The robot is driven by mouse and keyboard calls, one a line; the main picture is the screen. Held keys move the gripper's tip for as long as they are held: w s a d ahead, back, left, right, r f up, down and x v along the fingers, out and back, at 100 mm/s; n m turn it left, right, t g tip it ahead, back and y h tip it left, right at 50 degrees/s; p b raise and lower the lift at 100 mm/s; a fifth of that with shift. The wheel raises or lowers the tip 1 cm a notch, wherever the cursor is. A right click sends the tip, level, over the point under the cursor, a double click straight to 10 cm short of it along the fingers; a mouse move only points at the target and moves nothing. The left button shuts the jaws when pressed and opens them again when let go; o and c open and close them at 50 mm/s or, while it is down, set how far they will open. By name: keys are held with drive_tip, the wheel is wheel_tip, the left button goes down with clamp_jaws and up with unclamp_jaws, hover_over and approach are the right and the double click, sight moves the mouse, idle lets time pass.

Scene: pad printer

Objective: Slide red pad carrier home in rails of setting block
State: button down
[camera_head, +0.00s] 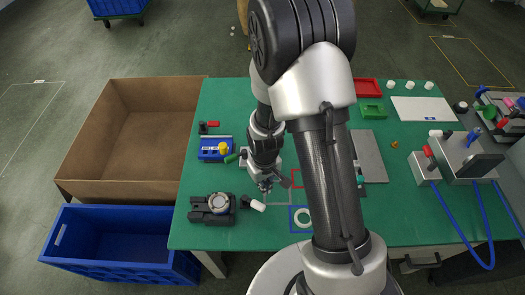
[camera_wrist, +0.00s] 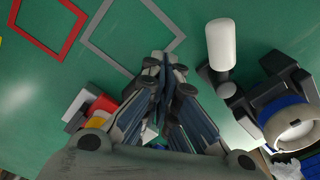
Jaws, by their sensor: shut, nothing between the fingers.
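My gripper (camera_head: 265,186) is shut and empty above the front middle of the green table; its fingertips meet in the wrist view (camera_wrist: 166,72). In the wrist view a red block (camera_wrist: 103,104) with grey and white parts and a bit of yellow shows left of my fingers, partly hidden by them. I cannot tell whether it is the red pad carrier in the setting block. In the head view my arm hides that area.
Red (camera_wrist: 70,42) and grey (camera_wrist: 95,47) outlines mark bare table. A cardboard box (camera_head: 85,150) and blue crate (camera_head: 110,262) adjoin the table's left.

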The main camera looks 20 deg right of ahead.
drive_tip(key=shift+s+f, duration=0.55)
drive_tip(key=shift+f, duration=0.3)
drive_tip(key=shift+w+f+g, duration=0.2)
drive_tip(key=shift+w+g, duration=0.1)
drive_tip(key=shift+w, duration=0.2)
drive_tip(key=shift+w+r, duration=0.25)
drive_tip(key=shift+w, duration=0.05)
drive_tip(key=shift+s, duration=0.15)
drive_tip(key=shift+s+a+r, duration=0.15)
drive_tip(key=shift+s+a, duration=0.1)
drive_tip(key=shift+s, duration=0.5)
wheel_tip(320, 180, up, 7)
drive_tip(key=p, duration=0.5)
drive_tip(key=shift+p, duration=0.4)
